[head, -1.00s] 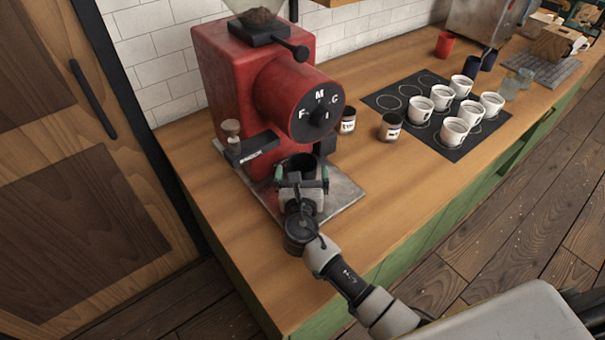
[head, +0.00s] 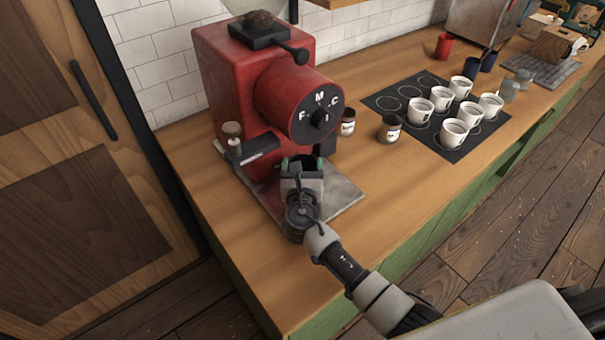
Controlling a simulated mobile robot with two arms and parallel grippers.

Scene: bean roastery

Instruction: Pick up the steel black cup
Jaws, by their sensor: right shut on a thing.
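The steel black cup (head: 299,163) is at the front of the red grinder, above its metal base plate. Only its dark rim and inside show; my gripper hides the lower part. My right gripper (head: 301,172) reaches in from the front and is shut on the cup, its fingers at the cup's sides. I cannot tell whether the cup still touches the plate. My left gripper is not in view.
The red grinder (head: 228,95) stands directly behind the cup, its metal plate (head: 345,192) around it. Several white cups (head: 454,132) stand on a black mat (head: 425,137). The wooden counter (head: 390,190) is clear in front.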

